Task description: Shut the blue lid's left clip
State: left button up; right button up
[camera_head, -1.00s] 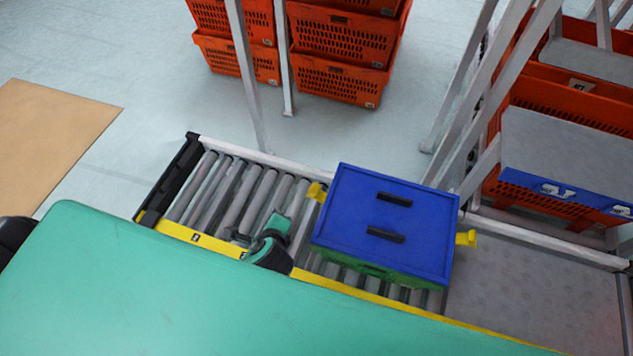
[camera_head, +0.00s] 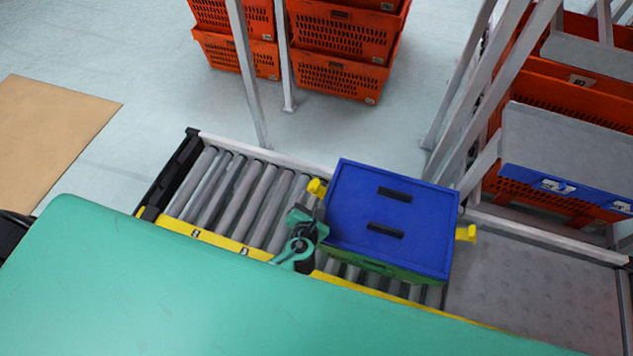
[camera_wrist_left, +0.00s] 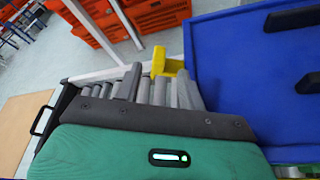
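The blue lid (camera_head: 360,210) with two black handles covers a green box (camera_head: 372,266) on the roller conveyor. Its left clip (camera_head: 317,188) is yellow and sticks outward from the lid's left side. In the left wrist view the clip (camera_wrist_left: 166,63) shows beyond my fingertips, towards the right one. My left gripper (camera_head: 308,215) is beside the box's left side, nearer the front than the clip. In the left wrist view the left gripper (camera_wrist_left: 158,88) has its fingers apart with nothing between them. The yellow right clip (camera_head: 466,234) also sticks outward. My right gripper is not in view.
The roller conveyor (camera_head: 225,195) has free rollers left of the box and a yellow front rail. A metal post (camera_head: 245,75) rises behind it. Orange totes (camera_head: 335,75) are stacked at the back. A grey-topped blue lid (camera_head: 570,150) is at the right.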

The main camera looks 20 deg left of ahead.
aim_at(316, 185)
pick_arm(q)
jog(key=x, duration=0.8)
jog(key=shift+b, duration=0.4)
jog(key=shift+w+a+f, duration=0.1)
jog(key=shift+w+f, duration=0.05)
jog(key=shift+w, duration=0.35)
grip_shut()
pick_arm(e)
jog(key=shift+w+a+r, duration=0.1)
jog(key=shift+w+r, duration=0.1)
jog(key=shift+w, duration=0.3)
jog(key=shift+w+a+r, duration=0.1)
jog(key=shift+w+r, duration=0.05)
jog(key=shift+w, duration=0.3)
